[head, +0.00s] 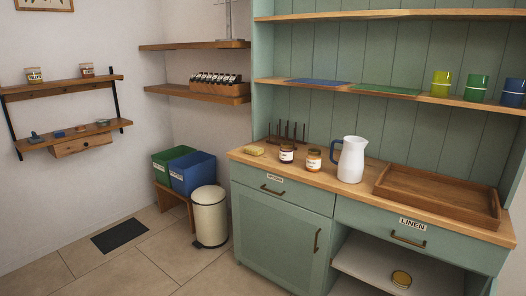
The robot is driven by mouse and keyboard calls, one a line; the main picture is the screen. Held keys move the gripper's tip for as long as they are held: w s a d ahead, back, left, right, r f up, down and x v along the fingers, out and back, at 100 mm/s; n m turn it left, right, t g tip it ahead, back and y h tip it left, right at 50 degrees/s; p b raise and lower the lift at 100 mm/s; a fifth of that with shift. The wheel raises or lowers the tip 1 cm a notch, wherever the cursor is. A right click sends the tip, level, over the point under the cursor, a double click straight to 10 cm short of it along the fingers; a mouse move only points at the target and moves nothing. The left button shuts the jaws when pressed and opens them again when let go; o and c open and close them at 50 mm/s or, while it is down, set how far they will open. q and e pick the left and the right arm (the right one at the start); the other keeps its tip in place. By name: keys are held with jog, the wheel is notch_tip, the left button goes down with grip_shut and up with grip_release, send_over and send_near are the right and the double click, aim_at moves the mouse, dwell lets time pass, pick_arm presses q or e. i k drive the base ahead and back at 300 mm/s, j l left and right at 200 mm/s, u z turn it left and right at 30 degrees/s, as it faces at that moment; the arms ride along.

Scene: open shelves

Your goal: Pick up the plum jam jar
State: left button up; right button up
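Two small lidded jars stand upright on the wooden counter, left of the white pitcher. The left one is a dark jar (286,153) with a pale label, and its dark contents fit plum jam. The right one is an orange-amber jar (314,160) with a pale label. The labels are too small to read, so I cannot tell for sure which jar is plum. The two jars stand apart with a narrow gap. Neither of my grippers is in view.
A white pitcher (351,160) stands right of the jars, beside a wooden tray (438,207). A peg rack (287,137) and a yellow block (254,151) are behind and left. A cream bin (210,217) stands on the floor left of the cabinet. Floor in front is clear.

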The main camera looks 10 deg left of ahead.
aim_at(286, 155)
jog(key=i+j, duration=0.95)
jog(key=i, duration=0.15)
